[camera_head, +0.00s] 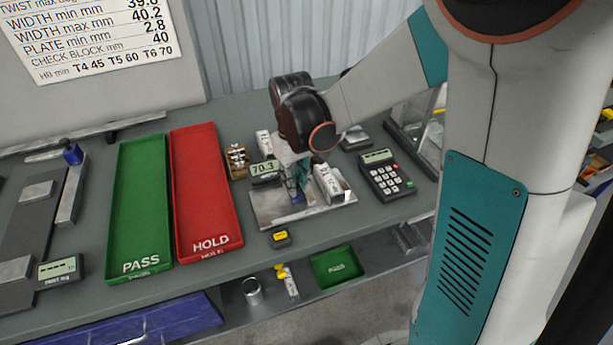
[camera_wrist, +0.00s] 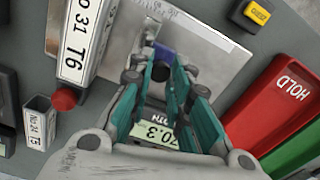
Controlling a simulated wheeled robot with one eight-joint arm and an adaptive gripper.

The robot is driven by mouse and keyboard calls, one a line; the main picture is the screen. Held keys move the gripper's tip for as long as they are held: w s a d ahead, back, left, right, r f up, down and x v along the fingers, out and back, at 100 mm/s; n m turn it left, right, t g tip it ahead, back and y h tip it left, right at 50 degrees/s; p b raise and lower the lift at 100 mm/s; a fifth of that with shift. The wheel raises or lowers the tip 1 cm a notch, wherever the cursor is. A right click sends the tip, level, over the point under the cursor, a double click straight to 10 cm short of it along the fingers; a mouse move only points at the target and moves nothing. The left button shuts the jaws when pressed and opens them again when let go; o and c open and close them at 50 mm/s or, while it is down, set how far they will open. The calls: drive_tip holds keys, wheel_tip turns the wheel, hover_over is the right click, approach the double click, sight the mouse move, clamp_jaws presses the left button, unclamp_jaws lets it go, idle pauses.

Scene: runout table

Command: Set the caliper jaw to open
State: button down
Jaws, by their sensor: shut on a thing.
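The caliper stands on a bright metal plate (camera_head: 270,212) on the bench. Its display (camera_head: 264,168) reads 70.3; the display also shows in the wrist view (camera_wrist: 160,133), partly covered by my fingers. A blue part with a black knob (camera_wrist: 161,70), seemingly the caliper's jaw, sits between my fingertips in the wrist view. My gripper (camera_head: 297,186) is low over the plate, and its teal fingers (camera_wrist: 161,80) are shut on this jaw part. The exact contact is partly hidden by the fingers.
A white block marked T6 (camera_wrist: 78,40) stands close beside my gripper. A green PASS tray (camera_head: 112,225) and a red HOLD tray (camera_head: 222,225) lie left.

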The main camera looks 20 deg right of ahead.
drive_tip(key=shift+a, duration=1.55)
drive_tip(key=c, duration=1.7)
unclamp_jaws()
drive_tip(key=shift+a, duration=0.15)
drive_tip(key=shift+r, duration=0.1)
wheel_tip(320, 180, up, 12)
drive_tip(key=shift+s+f, duration=0.1)
drive_tip(key=s+d+m+t, duration=0.1)
drive_tip(key=s+d+t, duration=0.1)
drive_tip(key=s, duration=0.3)
drive_tip(key=s+d+r+t, duration=0.1)
drive_tip(key=s+d+t, duration=0.1)
drive_tip(key=s, duration=0.3)
drive_tip(key=s+d+m+t, duration=0.1)
drive_tip(key=s+d+t, duration=0.1)
drive_tip(key=s, duration=0.3)
drive_tip(key=shift+s+r+m+t, duration=0.15)
drive_tip(key=shift+r+m+t, duration=0.2)
drive_tip(key=shift+t, duration=0.25)
